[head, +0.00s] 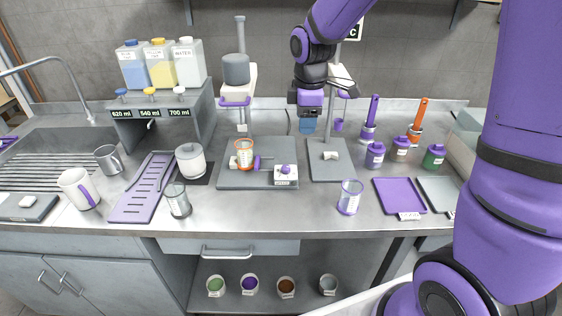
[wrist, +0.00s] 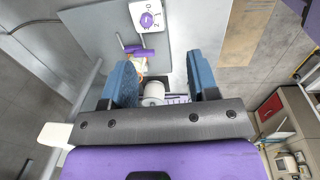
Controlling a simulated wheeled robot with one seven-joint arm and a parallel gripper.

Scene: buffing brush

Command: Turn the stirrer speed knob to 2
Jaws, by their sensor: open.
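The speed knob is a small purple dial (head: 286,169) on a white control box (head: 287,181), at the right front of a grey stirrer base plate (head: 230,180). In the wrist view the purple knob (wrist: 146,20) and its white box (wrist: 153,7) are at the top centre, with dark marks around the dial. The mark that the knob points to is too small to tell. My gripper (head: 307,124) is open and empty, high above the bench, behind and a little right of the box. In the wrist view its two blue fingers (wrist: 161,82) stand wide apart, clear of the knob.
A glass with an orange band (head: 245,155) and a purple-handled piece (head: 262,162) stand on the plate left of the box. A stand (head: 331,165) is to the right. A purple-banded beaker (head: 349,197) stands at front right. Bench in front of the box is clear.

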